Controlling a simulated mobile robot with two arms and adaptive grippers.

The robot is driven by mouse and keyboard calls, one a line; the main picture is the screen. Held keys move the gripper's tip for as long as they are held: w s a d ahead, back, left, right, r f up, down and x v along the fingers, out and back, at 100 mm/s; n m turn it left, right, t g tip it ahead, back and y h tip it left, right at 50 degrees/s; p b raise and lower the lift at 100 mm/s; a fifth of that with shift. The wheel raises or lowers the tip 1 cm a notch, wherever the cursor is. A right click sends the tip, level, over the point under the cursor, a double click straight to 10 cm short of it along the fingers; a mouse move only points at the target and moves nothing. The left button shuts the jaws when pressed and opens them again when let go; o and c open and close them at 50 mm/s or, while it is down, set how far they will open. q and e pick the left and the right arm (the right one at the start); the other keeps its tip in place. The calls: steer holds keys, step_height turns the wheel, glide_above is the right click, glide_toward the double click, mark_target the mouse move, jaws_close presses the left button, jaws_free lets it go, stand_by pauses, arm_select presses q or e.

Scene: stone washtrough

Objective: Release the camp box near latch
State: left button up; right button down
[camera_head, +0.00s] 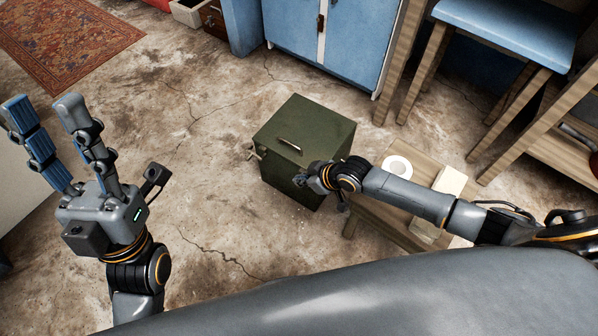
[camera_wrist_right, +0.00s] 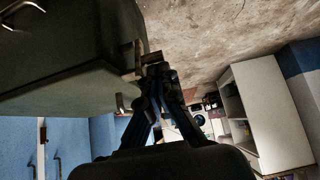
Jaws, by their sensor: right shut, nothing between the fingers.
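The dark green camp box (camera_head: 320,132) stands on the floor in the middle of the head view, lid down, with a metal handle (camera_head: 291,146) on top. A latch (camera_head: 255,152) sticks out on its left side. My right gripper (camera_head: 312,182) is at the box's near side and hides part of it. In the right wrist view the box (camera_wrist_right: 70,75) fills the upper left, with a brass-coloured latch (camera_wrist_right: 135,60) at its edge. The shut fingertips (camera_wrist_right: 155,72) are right by this latch; I cannot tell if they touch it. My left gripper (camera_head: 43,104) is open and empty, away from the box.
A low wooden table (camera_head: 385,220) with a white roll (camera_head: 397,166) stands right of the box, under my right arm. A blue cabinet (camera_head: 330,45) is behind, and a blue-topped stool (camera_head: 510,30) is at the back right. The floor left of the box is clear.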

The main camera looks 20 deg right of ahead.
arm_select(q)
steer(key=w+d+f+g+y+p, duration=0.2)
steer(key=w+f+g, duration=0.6)
steer(key=w, duration=0.2)
steer(key=shift+w+g+p, duration=0.25)
steer(key=shift+g+p, duration=0.05)
steer(key=shift+p, duration=0.05)
arm_select(e)
steer(key=shift+s+d+f, duration=1.05)
steer(key=shift+s, duration=0.2)
steer(key=shift+w+a, duration=0.1)
arm_select(q)
steer(key=shift+s+a+r+t, duration=0.1)
steer(key=shift+s+r+t, duration=0.35)
steer(key=shift+r+t, duration=0.25)
arm_select(e)
steer(key=shift+w+a, duration=0.45)
steer(key=shift+w, duration=0.05)
arm_select(q)
steer(key=shift+r, duration=0.1)
arm_select(e)
steer(key=v, duration=1.2)
